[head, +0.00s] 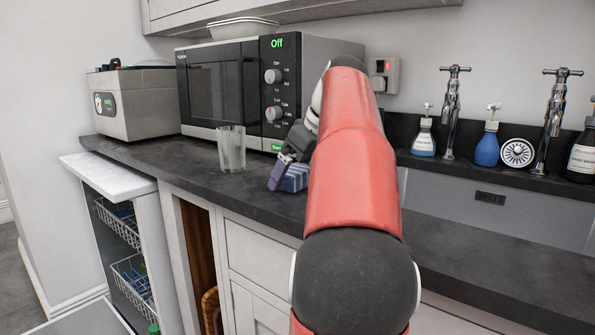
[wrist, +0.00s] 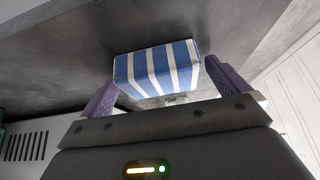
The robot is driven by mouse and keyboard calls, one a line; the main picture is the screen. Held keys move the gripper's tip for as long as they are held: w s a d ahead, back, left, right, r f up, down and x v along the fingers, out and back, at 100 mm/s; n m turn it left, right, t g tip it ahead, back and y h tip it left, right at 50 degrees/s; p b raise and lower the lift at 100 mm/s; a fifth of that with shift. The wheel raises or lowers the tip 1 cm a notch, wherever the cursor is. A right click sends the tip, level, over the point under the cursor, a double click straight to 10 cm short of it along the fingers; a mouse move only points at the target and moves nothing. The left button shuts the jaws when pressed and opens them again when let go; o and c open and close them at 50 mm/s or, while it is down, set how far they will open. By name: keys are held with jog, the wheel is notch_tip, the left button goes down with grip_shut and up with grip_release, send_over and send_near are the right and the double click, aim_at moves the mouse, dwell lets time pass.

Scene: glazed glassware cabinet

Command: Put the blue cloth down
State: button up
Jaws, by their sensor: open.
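The blue cloth (head: 295,178) is a folded, blue-and-white striped block on the dark worktop, in front of the microwave. It also shows in the wrist view (wrist: 158,70), between and just beyond the fingers. My gripper (head: 282,172) is at the cloth, with one purple finger in sight at its left side in the head view. In the wrist view both purple fingers (wrist: 167,84) stand apart, one on each side of the cloth. The jaws are open. My red arm hides part of the worktop to the right of the cloth.
A clear glass (head: 231,149) stands on the worktop (head: 205,180) left of the cloth. The microwave (head: 222,85) and a grey appliance (head: 135,103) stand behind. Taps and soap bottles (head: 486,147) are at the right by the sink. The worktop's front edge is close to the cloth.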

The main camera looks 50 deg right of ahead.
jog(key=v, duration=0.2)
jog(key=p+v, duration=0.1)
jog(key=v, duration=0.2)
jog(key=p+v, duration=0.1)
jog(key=v, duration=0.1)
jog(key=shift+w+d+r, duration=0.15)
jog(key=shift+d+r, duration=0.1)
jog(key=shift+r, duration=0.05)
jog(key=shift+r+p, duration=0.15)
jog(key=shift+p, duration=0.15)
